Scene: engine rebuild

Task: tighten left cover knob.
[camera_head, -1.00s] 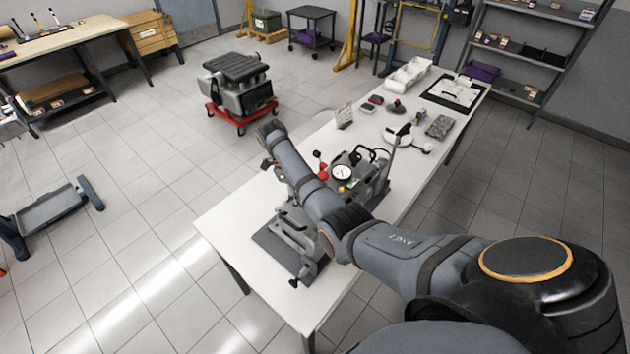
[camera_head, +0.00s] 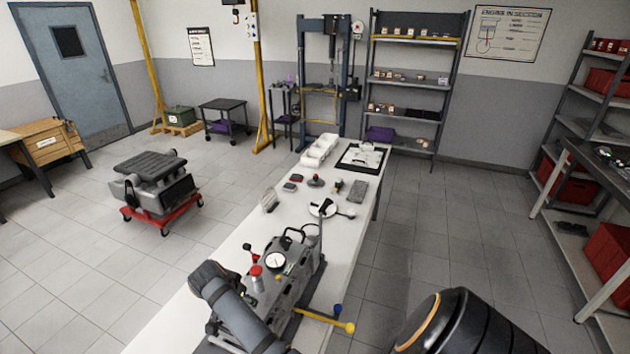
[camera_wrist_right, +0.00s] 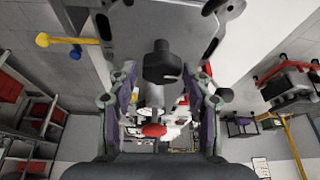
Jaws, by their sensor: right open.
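In the right wrist view my right gripper (camera_wrist_right: 162,76) is open, with one finger on each side of a black knob (camera_wrist_right: 162,60). The knob appears between the fingertips, with gaps on both sides; whether either finger touches it is unclear. A second dark knob (camera_wrist_right: 225,95) shows just right of the right finger. I cannot tell which one is the left cover knob. In the head view the grey engine fixture (camera_head: 303,278) with a round gauge (camera_head: 275,262) stands on the white table (camera_head: 258,212). My right arm crosses its left side and hides the gripper and knobs there. My left gripper is not in view.
A yellow-ended handle (camera_head: 345,326) and a blue-ended one (camera_head: 338,309) stick out right of the fixture. A red-capped part (camera_head: 256,272) stands close to my arm.

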